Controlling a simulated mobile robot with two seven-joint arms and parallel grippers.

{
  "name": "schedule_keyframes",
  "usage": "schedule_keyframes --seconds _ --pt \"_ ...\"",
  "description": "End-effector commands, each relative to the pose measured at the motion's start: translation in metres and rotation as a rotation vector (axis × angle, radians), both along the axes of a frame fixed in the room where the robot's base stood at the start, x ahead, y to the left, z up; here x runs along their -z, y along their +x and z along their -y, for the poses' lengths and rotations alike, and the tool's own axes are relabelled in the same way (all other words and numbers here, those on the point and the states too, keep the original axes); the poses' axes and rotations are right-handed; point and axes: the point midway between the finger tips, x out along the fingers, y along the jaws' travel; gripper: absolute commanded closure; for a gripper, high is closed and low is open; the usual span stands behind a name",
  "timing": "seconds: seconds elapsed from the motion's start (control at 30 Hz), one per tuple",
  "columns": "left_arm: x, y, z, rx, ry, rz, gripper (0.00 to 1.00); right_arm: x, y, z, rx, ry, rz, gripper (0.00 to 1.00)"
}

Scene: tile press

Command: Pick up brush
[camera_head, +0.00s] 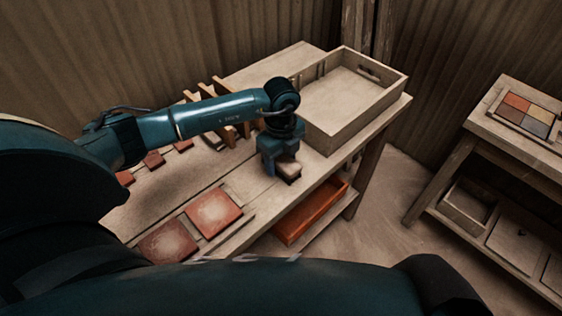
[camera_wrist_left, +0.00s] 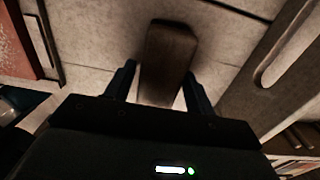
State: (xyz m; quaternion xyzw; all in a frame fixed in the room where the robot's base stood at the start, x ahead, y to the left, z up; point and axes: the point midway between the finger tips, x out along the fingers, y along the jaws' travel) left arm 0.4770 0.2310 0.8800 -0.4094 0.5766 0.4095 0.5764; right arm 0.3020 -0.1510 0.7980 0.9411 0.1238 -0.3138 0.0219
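The brush (camera_head: 289,170) has a pale block-like top and a dark lower edge, and it sits near the front edge of the workbench (camera_head: 237,183). My left gripper (camera_head: 281,160) points down right over it and hides part of it. In the left wrist view the brush (camera_wrist_left: 167,58) shows as a dark brown block. It lies between the two fingertips of my left gripper (camera_wrist_left: 160,72), which stand apart with gaps beside it. I cannot tell how far the fingers reach down past it. My right gripper is out of view.
A wooden tray (camera_head: 398,84) stands on the bench just right of the gripper. Reddish tiles (camera_head: 215,212) lie at the front left. Slatted wooden racks (camera_head: 224,118) stand behind my arm. An orange tray (camera_head: 311,212) is on the lower shelf. A second table (camera_head: 545,148) stands at right.

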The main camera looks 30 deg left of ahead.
Motion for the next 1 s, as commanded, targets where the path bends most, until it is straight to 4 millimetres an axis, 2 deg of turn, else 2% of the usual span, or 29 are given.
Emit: schedule_keyframes --seconds 0.07,0.43,0.67,0.77,1.0 --pt "0.000 0.000 0.000 0.000 0.000 0.000 0.52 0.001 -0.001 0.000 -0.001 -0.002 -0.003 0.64" --pt "0.000 0.000 0.000 0.000 0.000 0.000 0.83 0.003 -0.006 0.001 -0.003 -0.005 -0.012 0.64" --pt "-0.002 0.001 0.000 0.000 0.000 0.001 0.83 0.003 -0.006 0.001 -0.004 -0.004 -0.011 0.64" --pt "-0.009 0.001 0.000 -0.001 -0.001 0.004 0.83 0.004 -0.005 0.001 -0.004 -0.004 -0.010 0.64" --pt "-0.054 0.001 0.000 0.001 0.000 0.007 0.83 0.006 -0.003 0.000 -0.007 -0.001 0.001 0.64"
